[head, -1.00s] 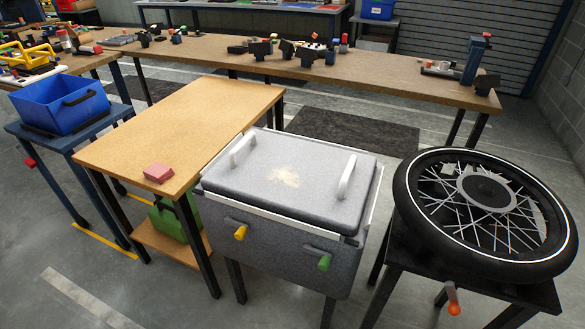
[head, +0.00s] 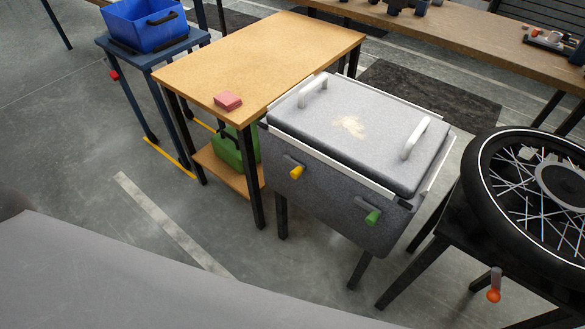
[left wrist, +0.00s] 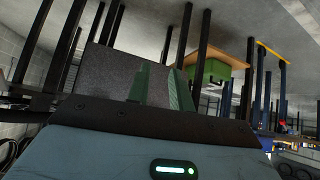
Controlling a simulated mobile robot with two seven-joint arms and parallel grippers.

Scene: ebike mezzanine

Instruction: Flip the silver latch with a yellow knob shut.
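The latch with a yellow knob (head: 296,172) is on the front of a grey speckled cooler box (head: 330,195), at the left. Its silver arm shows behind the knob, which points down and outward. A similar latch with a green knob (head: 372,217) is to its right. The white-handled lid (head: 350,130) lies down on the box. My left gripper (left wrist: 160,80) shows only in the left wrist view, its two green fingers apart with nothing between them. Grey speckled box surface (left wrist: 112,75) appears beyond the fingers. The yellow knob cannot be made out there. My right gripper is out of view.
A wheel (head: 535,190) on a black stand with an orange knob (head: 493,295) is at right. Floor in front is open.

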